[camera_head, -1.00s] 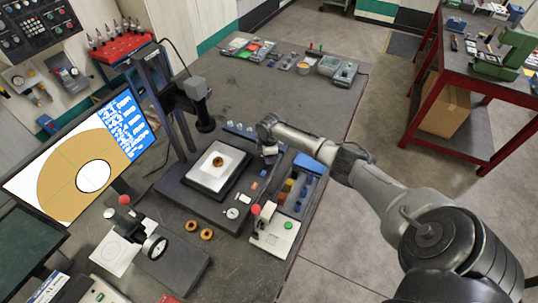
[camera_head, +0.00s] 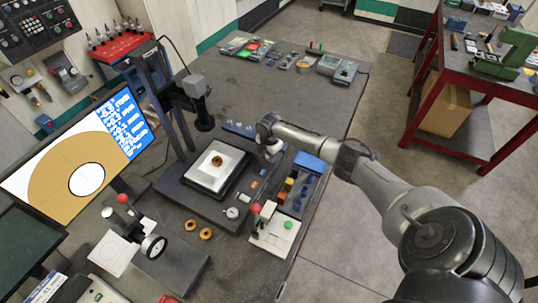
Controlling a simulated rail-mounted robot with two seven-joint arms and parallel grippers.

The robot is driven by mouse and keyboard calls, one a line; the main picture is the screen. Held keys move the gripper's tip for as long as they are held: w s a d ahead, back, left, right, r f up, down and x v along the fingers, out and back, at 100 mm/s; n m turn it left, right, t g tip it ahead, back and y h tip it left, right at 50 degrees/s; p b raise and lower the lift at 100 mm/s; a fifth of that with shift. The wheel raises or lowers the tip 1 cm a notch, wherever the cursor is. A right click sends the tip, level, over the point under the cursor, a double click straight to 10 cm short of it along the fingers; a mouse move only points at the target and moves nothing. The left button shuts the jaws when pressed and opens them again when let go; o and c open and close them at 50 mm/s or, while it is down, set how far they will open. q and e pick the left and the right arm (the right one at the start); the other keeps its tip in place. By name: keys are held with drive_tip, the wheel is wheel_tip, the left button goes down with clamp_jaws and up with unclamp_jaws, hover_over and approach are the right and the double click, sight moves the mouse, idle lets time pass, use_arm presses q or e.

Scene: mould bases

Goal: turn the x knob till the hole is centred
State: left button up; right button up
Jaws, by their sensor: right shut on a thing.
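The tilted monitor (camera_head: 112,115) shows a tan ring with a white hole (camera_head: 87,179) and thin green crosshair lines. The hole lies low in the picture, and whether it is exactly on the lines is too small to tell. A small bronze ring part (camera_head: 217,161) lies on the white stage plate (camera_head: 205,180) below the camera head (camera_head: 203,122). My right gripper (camera_head: 271,149) is at the stage's right-hand back edge, shut on the x knob, which its fingers mostly hide. My left gripper is not in view.
A red-knobbed device (camera_head: 275,230) stands in front. Two bronze rings (camera_head: 198,231) lie at the front. The back middle of the bench (camera_head: 270,95) is clear.

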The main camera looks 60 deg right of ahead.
idle(0.3)
drive_tip(key=o, duration=0.5)
drive_tip(key=shift+c, duration=0.2)
drive_tip(key=o, duration=0.5)
drive_tip(key=shift+c, duration=0.2)
wheel_tip(320, 180, up, 14)
drive_tip(key=shift+b, duration=0.45)
